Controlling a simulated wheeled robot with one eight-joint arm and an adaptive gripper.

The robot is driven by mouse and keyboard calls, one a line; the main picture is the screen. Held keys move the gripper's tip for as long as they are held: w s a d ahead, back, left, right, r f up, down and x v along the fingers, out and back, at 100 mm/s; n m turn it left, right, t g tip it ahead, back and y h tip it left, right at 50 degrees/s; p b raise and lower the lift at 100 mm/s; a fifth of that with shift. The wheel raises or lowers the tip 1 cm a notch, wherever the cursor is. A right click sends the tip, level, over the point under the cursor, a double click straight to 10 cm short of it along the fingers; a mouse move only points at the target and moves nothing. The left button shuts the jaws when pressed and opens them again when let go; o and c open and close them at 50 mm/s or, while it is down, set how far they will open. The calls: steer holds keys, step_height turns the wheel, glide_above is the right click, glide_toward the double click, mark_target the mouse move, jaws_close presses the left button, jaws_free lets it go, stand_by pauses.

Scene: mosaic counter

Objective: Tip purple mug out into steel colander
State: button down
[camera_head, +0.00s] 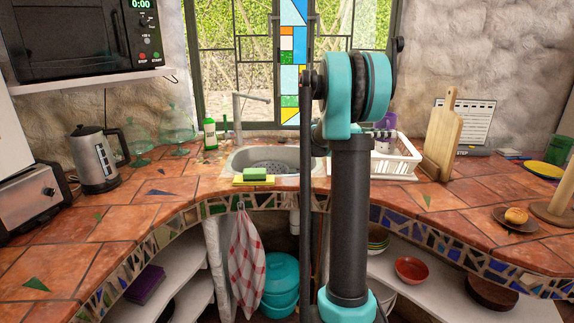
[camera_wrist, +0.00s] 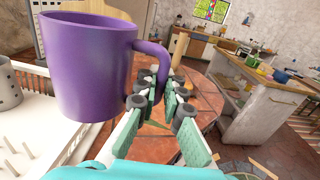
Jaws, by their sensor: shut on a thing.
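The purple mug (camera_wrist: 90,65) is large in the wrist view, at the left, and looks upright. Its handle (camera_wrist: 165,60) reaches right to the fingers of my gripper (camera_wrist: 162,98), which is shut on it. The inside of the mug does not show. In the head view a small part of the purple mug (camera_head: 390,119) shows just right of my arm, above the dish rack. A steel perforated surface, which looks like the colander (camera_head: 268,166), sits in the sink, left of my arm.
The white dish rack (camera_head: 403,160) stands right of the sink, with a grey perforated holder (camera_wrist: 8,85) in it. A sponge (camera_head: 255,174) lies at the sink's front edge. A tall tap (camera_head: 237,115) and a green bottle (camera_head: 210,133) stand behind. A cutting board (camera_head: 441,140) stands farther right.

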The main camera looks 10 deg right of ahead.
steer(key=w+a+f+n+t, duration=0.1)
steer(key=w+a+f+t, duration=0.15)
steer(key=w+a, duration=0.7)
steer(key=w+a+f+n+t, duration=0.2)
steer(key=w+a+f, duration=0.15)
steer(key=w, duration=1.15)
steer(key=w+a+f+n+t, duration=0.1)
steer(key=w+a+f, duration=0.2)
steer(key=w+a, duration=0.2)
steer(key=w+a+f+n+t, duration=0.1)
steer(key=w+a+f, duration=0.3)
steer(key=a, duration=0.7)
steer(key=w+a+f+t, duration=0.2)
steer(key=w+a+f, duration=0.2)
steer(key=w+a, duration=0.3)
steer(key=shift+a+n+h, duration=0.3)
steer(key=shift+a+n, duration=0.1)
steer(key=shift+a, duration=0.4)
steer(key=shift+t, duration=0.25)
steer(key=w+a+f+m+t+y, duration=0.3)
steer(key=w+a+f+m+y, duration=0.1)
steer(key=m+y, duration=0.4)
steer(key=shift+a+f+m+y, duration=0.15)
steer(key=shift+f+m+y, duration=0.2)
steer(key=shift+m, duration=0.75)
